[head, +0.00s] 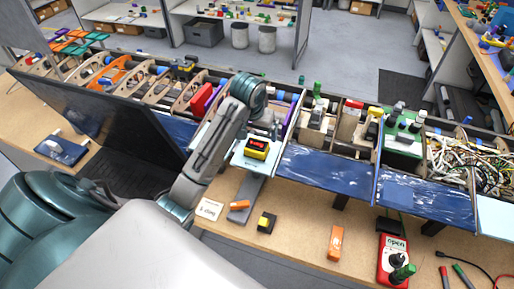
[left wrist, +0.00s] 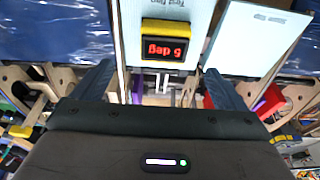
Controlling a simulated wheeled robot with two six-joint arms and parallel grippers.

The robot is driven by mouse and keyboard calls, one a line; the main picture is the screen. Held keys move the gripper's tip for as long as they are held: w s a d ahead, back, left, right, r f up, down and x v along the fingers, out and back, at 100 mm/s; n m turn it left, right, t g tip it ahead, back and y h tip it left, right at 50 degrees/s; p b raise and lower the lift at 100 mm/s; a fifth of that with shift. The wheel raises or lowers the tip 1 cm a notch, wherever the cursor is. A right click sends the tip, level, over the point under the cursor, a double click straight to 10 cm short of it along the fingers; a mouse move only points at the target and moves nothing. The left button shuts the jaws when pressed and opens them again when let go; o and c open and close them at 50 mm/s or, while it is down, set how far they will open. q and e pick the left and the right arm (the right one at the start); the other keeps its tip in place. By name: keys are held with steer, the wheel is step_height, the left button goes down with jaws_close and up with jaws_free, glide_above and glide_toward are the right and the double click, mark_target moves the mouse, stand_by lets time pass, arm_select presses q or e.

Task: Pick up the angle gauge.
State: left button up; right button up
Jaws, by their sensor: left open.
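The angle gauge (head: 257,147) is a small yellow box with a dark face and red digits. It sits on a light blue flap panel (head: 247,161) at the middle of the wing. In the left wrist view the gauge (left wrist: 176,42) shows upside down and reads "5 deg". My left gripper (left wrist: 158,82) is open, with its dark fingers left and right of the gauge's line and the gauge beyond them. No contact shows. In the head view my left arm's bent joint hides much of this gripper (head: 262,118). My right gripper is not in view.
Dark blue flaps (head: 325,173) lie right of the gauge. A yellow-black block (head: 266,222), an orange block (head: 335,243), a card (head: 208,209) and a red meter (head: 393,270) are on the bench. Wing ribs with loose parts and wires (head: 472,165) run behind. A dark screen (head: 105,120) stands left.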

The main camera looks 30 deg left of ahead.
mark_target(257, 144)
arm_select(q)
steer(key=x, duration=0.4)
steer(key=shift+w+a+f+p, duration=0.1)
steer(key=shift+w+f+p, duration=0.15)
steer(key=shift+f+p, duration=0.1)
steer(key=p+x, duration=0.2)
steer(key=x, duration=0.2)
steer(key=shift+s+a+f+p, duration=0.2)
steer(key=shift+a+p, duration=0.05)
steer(key=shift+p, duration=0.15)
steer(key=shift+w+f, duration=0.2)
steer(key=shift+f, duration=0.4)
steer(key=c, duration=1.2)
steer(key=shift+r, duration=0.1)
